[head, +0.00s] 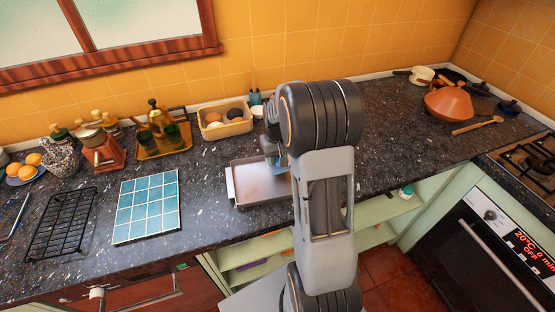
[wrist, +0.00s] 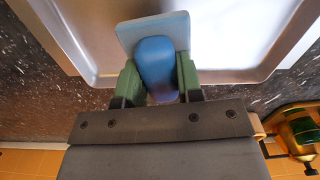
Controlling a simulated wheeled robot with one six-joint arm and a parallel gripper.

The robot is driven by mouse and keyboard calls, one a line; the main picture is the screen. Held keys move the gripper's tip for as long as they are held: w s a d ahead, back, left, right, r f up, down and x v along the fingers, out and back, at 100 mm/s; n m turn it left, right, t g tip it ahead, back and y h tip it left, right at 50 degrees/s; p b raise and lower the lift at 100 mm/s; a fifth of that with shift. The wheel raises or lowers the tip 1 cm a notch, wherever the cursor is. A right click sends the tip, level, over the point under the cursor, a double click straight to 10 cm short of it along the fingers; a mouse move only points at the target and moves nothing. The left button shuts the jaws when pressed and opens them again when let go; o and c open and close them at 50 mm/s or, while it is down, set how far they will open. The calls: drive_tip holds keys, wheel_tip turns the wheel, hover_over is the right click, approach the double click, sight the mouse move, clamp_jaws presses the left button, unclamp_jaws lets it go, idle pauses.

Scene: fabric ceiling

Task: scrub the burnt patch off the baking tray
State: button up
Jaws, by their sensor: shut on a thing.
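The baking tray (head: 258,180) lies on the dark speckled counter, partly hidden behind my arm in the head view. In the wrist view its pale metal floor and rim (wrist: 75,50) fill the upper part. My gripper (wrist: 152,82) has its green fingers shut on the blue handle of a scrubber (wrist: 155,60), which has a flat light-blue plate. The scrubber is over the tray near its rim; I cannot tell whether it touches the floor. In the head view my gripper (head: 276,160) is at the tray's back. No burnt patch shows clearly.
A blue tiled mat (head: 147,207) and a black rack (head: 62,222) lie left of the tray. Behind stand a bin of sponges (head: 225,122) and a gold tray with glasses (head: 163,140). A terracotta tagine (head: 448,104) and wooden spoon (head: 478,126) are right.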

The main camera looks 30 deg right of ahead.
drive_tip(key=shift+w+r+p, duration=0.1)
drive_tip(key=shift+r+p, duration=1.45)
drive_tip(key=shift+r, duration=0.9)
drive_tip(key=shift+f, duration=0.1)
